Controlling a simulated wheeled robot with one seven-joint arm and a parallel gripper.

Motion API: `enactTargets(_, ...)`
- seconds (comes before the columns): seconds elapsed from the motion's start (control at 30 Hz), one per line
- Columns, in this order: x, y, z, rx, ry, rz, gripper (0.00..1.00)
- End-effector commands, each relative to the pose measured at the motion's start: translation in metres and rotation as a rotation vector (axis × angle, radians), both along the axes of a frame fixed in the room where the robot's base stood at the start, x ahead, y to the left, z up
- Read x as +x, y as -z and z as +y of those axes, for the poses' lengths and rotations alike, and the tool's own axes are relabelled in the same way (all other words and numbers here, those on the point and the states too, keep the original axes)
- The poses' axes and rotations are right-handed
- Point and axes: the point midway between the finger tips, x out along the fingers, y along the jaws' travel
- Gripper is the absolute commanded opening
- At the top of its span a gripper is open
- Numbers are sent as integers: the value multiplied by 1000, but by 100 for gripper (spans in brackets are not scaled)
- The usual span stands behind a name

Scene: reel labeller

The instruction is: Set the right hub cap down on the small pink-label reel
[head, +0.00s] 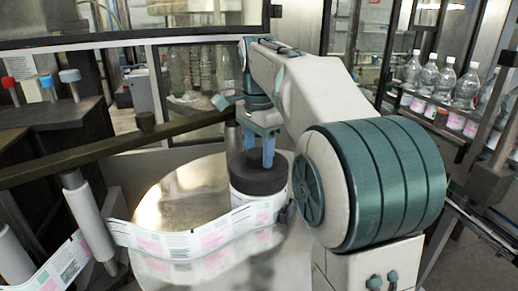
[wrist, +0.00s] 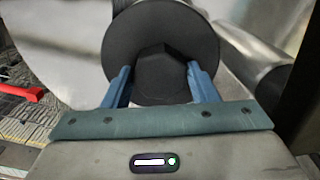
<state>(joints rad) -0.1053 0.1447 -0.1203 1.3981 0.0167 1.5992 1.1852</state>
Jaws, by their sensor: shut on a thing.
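The dark hub cap (head: 257,181) is a black disc with a raised knob. It also fills the middle of the wrist view (wrist: 160,32). My gripper (head: 262,150) has blue fingers pointing down, shut on the cap's knob; the fingers (wrist: 158,70) stand on either side of it. Below the cap is the small reel with pink labels (head: 259,211), its white and pink side showing. The cap covers the reel's top, and I cannot tell whether they touch or a thin gap is left.
A label web (head: 160,242) runs from the reel across a shiny round plate (head: 180,195) to a white roller (head: 88,218) on the left. Bottles (head: 428,77) stand on a shelf at the right.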

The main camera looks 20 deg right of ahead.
Motion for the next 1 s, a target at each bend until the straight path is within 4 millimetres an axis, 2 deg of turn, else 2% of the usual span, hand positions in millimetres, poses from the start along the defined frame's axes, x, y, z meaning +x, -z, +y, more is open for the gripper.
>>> enactTargets(0.03,0,-1,0,0,0,-1,21)
enactTargets(0.07,0,-1,0,0,0,-1,58)
enactTargets(0.13,0,-1,0,0,0,-1,78)
enactTargets(0.43,0,-1,0,0,0,1,78)
enactTargets(0.57,1,-9,0,0,0,0,78)
enactTargets(0.67,1,-23,0,0,0,-2,78)
enactTargets(1.0,1,-88,0,-1,1,-4,78)
